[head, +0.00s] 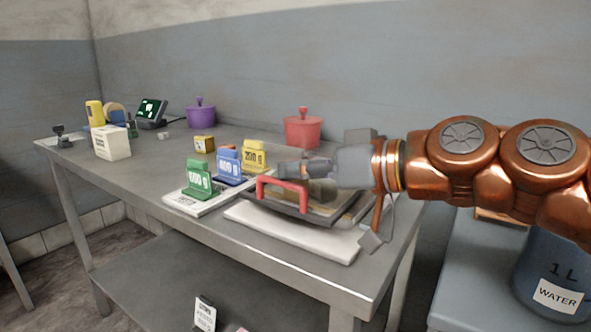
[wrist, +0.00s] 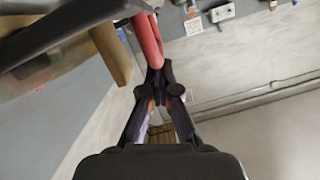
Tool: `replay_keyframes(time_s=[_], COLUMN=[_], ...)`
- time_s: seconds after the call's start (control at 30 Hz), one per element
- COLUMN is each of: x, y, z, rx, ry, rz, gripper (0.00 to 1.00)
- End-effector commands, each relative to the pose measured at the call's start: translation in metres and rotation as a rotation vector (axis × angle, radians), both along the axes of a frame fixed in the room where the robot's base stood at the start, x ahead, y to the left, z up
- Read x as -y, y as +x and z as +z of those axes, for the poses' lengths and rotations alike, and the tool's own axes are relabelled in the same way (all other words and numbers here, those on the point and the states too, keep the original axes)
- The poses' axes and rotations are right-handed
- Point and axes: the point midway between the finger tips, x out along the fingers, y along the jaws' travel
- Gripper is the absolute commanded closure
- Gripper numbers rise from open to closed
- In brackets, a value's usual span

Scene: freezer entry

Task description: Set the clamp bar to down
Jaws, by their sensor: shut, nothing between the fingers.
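The clamp bar appears to be the red U-shaped handle (head: 283,183) at the front left of a layered press with a white base (head: 290,232) and dark plates, near the table's right end. The bar stands a little above the press's front edge. My gripper (head: 284,168) is shut and empty, just behind and above the bar in the head view. In the wrist view the shut fingertips (wrist: 155,74) are right at the end of the red bar (wrist: 148,40); I cannot tell if they touch. My arm and gripper hide much of the press's back and right side.
Green (head: 198,180), blue (head: 229,164) and yellow (head: 254,155) weights stand left of the press, the green one on a white pad (head: 190,207). A red pot (head: 303,130) stands behind. A blue water container (head: 554,285) is at right.

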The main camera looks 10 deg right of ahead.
Motion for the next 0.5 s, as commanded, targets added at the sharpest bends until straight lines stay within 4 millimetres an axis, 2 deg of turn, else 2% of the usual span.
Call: replay_keyframes(time_s=[0.03, 0.33, 0.5], x=[-0.002, -0.003, -0.003], y=[-0.001, -0.001, -0.001], z=[-0.005, -0.007, 0.004], rx=[-0.007, -0.010, -0.010], ry=[-0.009, -0.014, -0.014], rz=[0.007, 0.011, 0.013], gripper=[1.00, 1.00, 1.00])
